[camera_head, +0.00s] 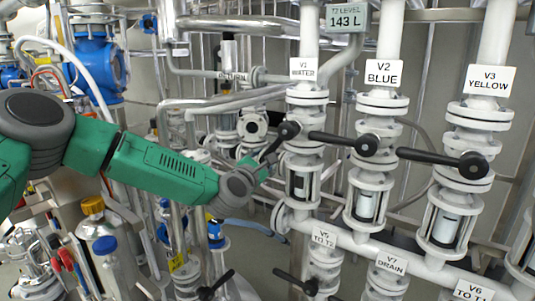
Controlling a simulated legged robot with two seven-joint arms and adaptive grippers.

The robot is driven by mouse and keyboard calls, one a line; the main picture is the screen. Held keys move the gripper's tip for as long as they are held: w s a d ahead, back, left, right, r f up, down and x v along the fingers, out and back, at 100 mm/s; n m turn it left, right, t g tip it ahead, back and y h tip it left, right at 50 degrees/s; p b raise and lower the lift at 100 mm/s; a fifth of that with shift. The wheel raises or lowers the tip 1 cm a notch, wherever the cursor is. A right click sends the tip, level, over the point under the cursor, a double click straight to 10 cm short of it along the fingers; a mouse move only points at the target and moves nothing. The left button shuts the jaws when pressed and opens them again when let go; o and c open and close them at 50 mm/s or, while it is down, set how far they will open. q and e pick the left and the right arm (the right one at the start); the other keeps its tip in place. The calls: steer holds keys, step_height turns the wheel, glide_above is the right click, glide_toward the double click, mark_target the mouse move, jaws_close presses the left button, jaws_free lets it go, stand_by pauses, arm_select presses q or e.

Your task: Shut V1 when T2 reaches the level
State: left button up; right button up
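The valve V1 (305,100), labelled "V1 WATER", stands on a white pipe right of centre. Its black lever (275,143) runs from a round hub down and left. My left gripper (266,166), on the green arm from the left, is at the lower end of this lever. The fingers are small and dark there, so I cannot tell whether they are shut on it. The T2 level display (346,18) at the top reads 143 L. My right gripper is not in view.
Valves V2 (379,103) and V3 (482,115) stand to the right, their black levers pointing left across the pipes. V2's lever ends close to V1. Labels V5 (323,239), V7 (391,263) and V6 (473,290) are below. Pipes crowd the background.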

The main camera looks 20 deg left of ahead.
arm_select(q)
steer(key=shift+w, duration=1.1)
jaws_close()
steer(key=shift+a, duration=0.1)
